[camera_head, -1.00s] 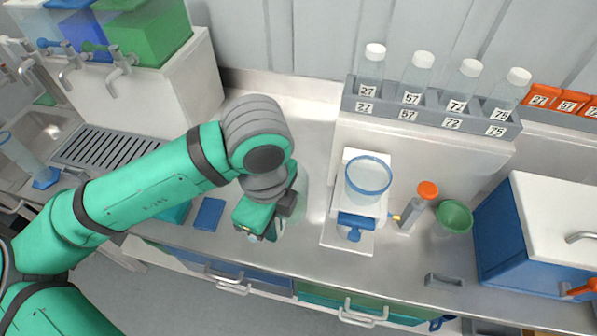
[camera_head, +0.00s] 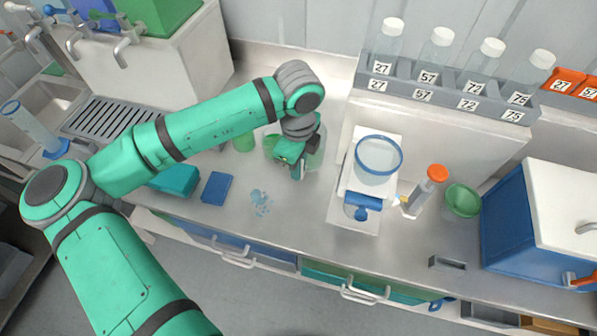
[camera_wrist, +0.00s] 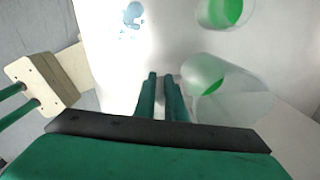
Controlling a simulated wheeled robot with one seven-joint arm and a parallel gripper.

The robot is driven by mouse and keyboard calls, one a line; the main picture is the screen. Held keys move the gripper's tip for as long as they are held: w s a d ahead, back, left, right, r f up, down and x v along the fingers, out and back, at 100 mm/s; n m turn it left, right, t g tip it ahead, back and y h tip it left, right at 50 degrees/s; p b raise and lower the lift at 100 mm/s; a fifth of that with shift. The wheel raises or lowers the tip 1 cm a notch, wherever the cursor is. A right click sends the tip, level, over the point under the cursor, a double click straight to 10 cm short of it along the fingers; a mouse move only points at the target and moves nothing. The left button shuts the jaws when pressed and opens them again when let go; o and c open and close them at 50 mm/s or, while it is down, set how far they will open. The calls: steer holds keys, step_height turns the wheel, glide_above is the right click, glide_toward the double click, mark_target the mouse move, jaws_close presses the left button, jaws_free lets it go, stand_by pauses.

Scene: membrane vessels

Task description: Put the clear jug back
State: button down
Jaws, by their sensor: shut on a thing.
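The clear jug (camera_head: 317,152) is at the middle of the bench, just right of my gripper (camera_head: 298,172). In the wrist view the see-through jug (camera_wrist: 240,98) lies to the right of my fingers (camera_wrist: 162,85), with some green showing in it. My fingers are close together and shut on the jug at its side. The exact grip, probably on a handle, is hidden. I cannot tell whether the jug's base touches the bench.
A green-filled vessel (camera_head: 244,141) stands left of my gripper; blue spots (camera_head: 260,202) mark the bench in front. A blue pad (camera_head: 217,188) lies left. Right are a white device with a clear bowl (camera_head: 378,160), an orange-capped bottle (camera_head: 425,192), a green bowl (camera_head: 463,201) and a bottle rack (camera_head: 450,98).

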steer(key=f, duration=0.2)
steer(key=w+f, duration=0.1)
steer(key=shift+d+f, duration=0.15)
steer(key=shift+f, duration=0.2)
steer(key=shift+d+f, duration=0.1)
steer(key=shift+f, duration=0.1)
steer(key=shift+s, duration=0.1)
steer(key=shift+f, duration=0.1)
steer(key=c, duration=1.8)
jaws_free()
steer(key=shift+a, duration=0.2)
